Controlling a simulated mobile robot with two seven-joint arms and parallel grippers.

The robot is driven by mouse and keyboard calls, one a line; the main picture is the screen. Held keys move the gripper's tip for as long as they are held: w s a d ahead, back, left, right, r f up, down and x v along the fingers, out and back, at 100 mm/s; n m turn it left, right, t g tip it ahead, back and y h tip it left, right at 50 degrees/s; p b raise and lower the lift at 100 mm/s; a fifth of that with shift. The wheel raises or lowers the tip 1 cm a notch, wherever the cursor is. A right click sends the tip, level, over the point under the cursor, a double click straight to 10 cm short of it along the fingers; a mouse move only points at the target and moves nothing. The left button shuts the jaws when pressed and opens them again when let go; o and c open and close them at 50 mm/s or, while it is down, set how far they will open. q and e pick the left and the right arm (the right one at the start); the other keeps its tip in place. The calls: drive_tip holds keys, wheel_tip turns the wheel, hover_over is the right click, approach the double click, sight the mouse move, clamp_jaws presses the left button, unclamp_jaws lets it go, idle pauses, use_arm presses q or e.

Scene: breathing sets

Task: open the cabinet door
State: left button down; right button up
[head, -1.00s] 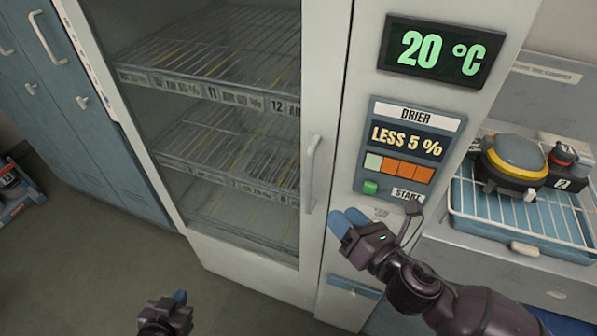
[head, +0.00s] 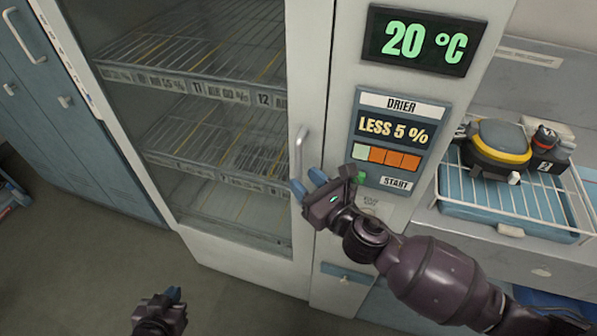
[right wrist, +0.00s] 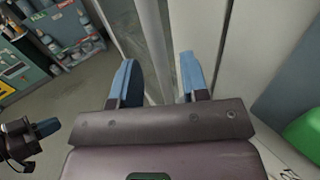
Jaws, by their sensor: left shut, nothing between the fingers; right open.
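The drier cabinet has a glass door with a pale frame (head: 301,60), and it looks shut in the head view. A grey vertical handle (head: 299,152) is on the door's right side. My right gripper (head: 308,184) is open, with its blue fingertips at the handle's lower end. In the right wrist view, a pale upright bar (right wrist: 154,45), probably the handle, shows between the spread fingers of the right gripper (right wrist: 158,78). I cannot tell whether they touch it. My left gripper (head: 174,295) is shut and empty, low over the floor, away from the door.
The control panel (head: 400,140) with its START button is just right of the handle. A wire rack on a blue tray (head: 480,212) holds breathing gear at the right. Blue lockers (head: 60,130) stand at the left. The floor (head: 90,260) before the door is clear.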

drive_tip(key=shift+x, duration=1.45)
clamp_jaws()
